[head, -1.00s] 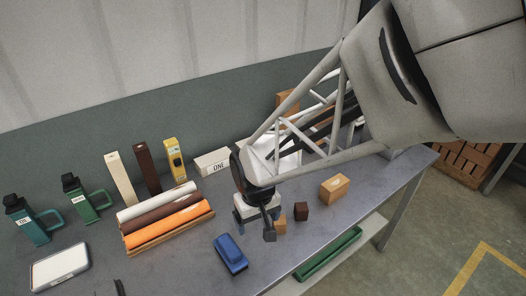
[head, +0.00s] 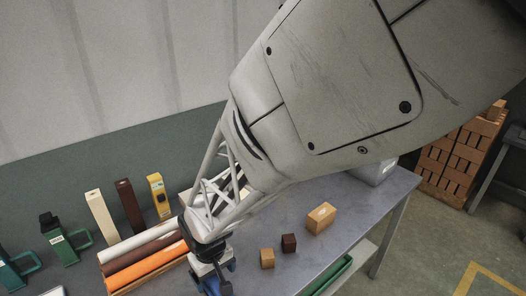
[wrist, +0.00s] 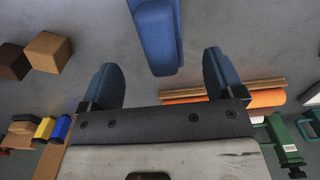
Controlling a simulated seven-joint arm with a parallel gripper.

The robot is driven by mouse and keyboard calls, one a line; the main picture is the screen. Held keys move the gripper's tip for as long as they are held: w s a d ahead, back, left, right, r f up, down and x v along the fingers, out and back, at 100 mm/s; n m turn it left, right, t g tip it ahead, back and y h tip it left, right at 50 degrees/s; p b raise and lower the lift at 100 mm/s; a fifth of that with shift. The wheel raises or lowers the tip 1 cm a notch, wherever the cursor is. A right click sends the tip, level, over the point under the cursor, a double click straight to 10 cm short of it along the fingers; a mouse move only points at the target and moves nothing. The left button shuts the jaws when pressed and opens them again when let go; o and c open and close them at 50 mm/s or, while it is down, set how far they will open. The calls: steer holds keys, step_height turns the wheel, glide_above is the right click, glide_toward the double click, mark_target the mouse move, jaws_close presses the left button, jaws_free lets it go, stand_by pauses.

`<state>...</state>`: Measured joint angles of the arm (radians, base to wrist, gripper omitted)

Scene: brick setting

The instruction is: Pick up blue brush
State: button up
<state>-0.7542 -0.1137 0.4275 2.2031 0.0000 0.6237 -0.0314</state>
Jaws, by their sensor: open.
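The blue brush (wrist: 157,35) lies on the grey table, at the top middle of the wrist view. My gripper (wrist: 162,78) is open, with its two blue-grey fingers spread wide and nothing between them. The brush's near end shows just ahead of the gap between the fingers, roughly centred on it. Its far end is cut off by the frame. In the head view my gripper (head: 212,278) is at the bottom, where my arm and gripper hide most of the brush.
A brown block (head: 289,243), a tan block (head: 267,258) and a larger wooden block (head: 321,218) stand right of my gripper. Orange (head: 150,268), brown and white rolls lie close on its left. Table between blocks and brush is clear.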

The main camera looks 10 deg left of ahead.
mark_target(217, 289)
steer(key=shift+f, duration=1.05)
steer(key=shift+f, duration=2.6)
steer(key=c, duration=1.2)
steer(key=shift+o, duration=0.2)
steer(key=shift+r, duration=0.1)
